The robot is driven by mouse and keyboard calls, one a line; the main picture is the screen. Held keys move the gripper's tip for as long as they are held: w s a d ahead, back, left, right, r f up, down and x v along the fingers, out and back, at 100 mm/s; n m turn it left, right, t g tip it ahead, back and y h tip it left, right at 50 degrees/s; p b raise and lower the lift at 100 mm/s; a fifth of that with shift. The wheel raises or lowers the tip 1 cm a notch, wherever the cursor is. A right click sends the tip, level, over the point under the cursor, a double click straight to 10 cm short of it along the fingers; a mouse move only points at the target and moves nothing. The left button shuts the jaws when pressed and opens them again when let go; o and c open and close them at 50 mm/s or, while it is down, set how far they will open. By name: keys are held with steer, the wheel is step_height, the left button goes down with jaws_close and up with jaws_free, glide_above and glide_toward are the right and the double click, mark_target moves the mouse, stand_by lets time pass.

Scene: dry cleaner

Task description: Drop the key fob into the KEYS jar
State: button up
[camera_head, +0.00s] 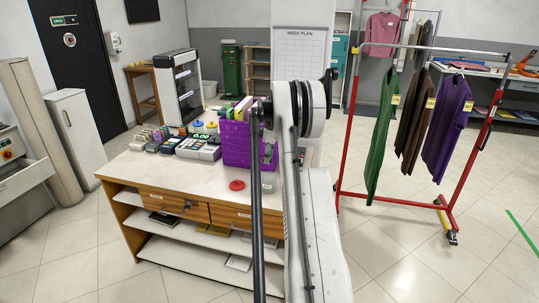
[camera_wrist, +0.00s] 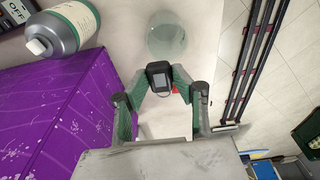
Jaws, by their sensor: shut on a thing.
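In the wrist view my gripper (camera_wrist: 160,84) is shut on a small black key fob (camera_wrist: 160,70), held between the two fingertips. A bit of red shows beside the fob. A round clear glass jar (camera_wrist: 167,34) stands on the pale counter just beyond the fob in that view; no KEYS label is readable. The fob and the jar appear apart. In the head view my arm hides the gripper and fob, and a greyish glass shape (camera_head: 268,182), likely the jar, shows beside the arm.
A purple box (camera_wrist: 62,115) stands left of my gripper, with a grey-green bottle (camera_wrist: 68,28) beyond it. In the head view, a red round lid (camera_head: 237,185) lies on the counter (camera_head: 150,172) near a cash register (camera_head: 199,147). A clothes rack (camera_head: 351,110) stands to the right.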

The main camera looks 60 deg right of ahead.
steer(key=shift+s+d+f, duration=0.15)
steer(key=shift+s+d, duration=0.05)
steer(key=shift+d, duration=0.1)
step_height(320, 180, down, 6)
steer(key=shift+r+b, duration=0.2)
steer(key=shift+b, duration=0.75)
steer(key=o, duration=1)
step_height(320, 180, up, 12)
steer(key=s, duration=0.1)
steer(key=shift+s+d, duration=0.15)
steer(key=shift+d, duration=0.05)
